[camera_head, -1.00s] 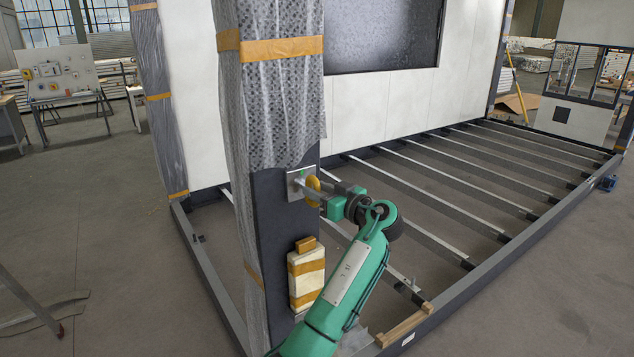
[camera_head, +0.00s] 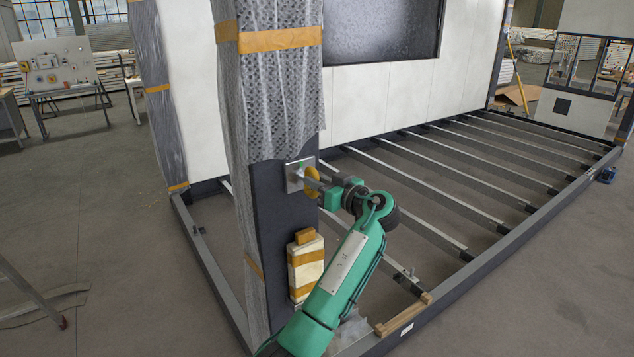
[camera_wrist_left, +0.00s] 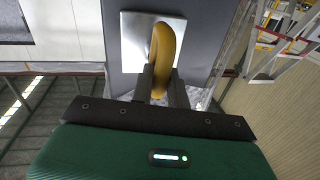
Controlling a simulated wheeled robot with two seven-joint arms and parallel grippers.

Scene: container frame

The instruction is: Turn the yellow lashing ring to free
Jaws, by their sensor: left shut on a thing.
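The yellow lashing ring (camera_head: 312,182) sits on a square metal plate (camera_head: 297,176) on the dark corner post (camera_head: 285,210). In the left wrist view the ring (camera_wrist_left: 162,50) stands out from its plate (camera_wrist_left: 135,40) as a thick loop. My left gripper (camera_head: 319,188) reaches it from the right. Its two fingers (camera_wrist_left: 161,88) are shut on the ring's near part, one on each side. A small green mark shows on the plate above the ring; its writing is too small to read. My right gripper is not in view.
A cream bundle with orange straps (camera_head: 306,265) hangs on the post below the plate. Bubble wrap (camera_head: 268,100) covers the upper post. The frame's floor beams (camera_head: 440,190) lie to the right. A wooden block (camera_head: 404,313) rests on the near rail.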

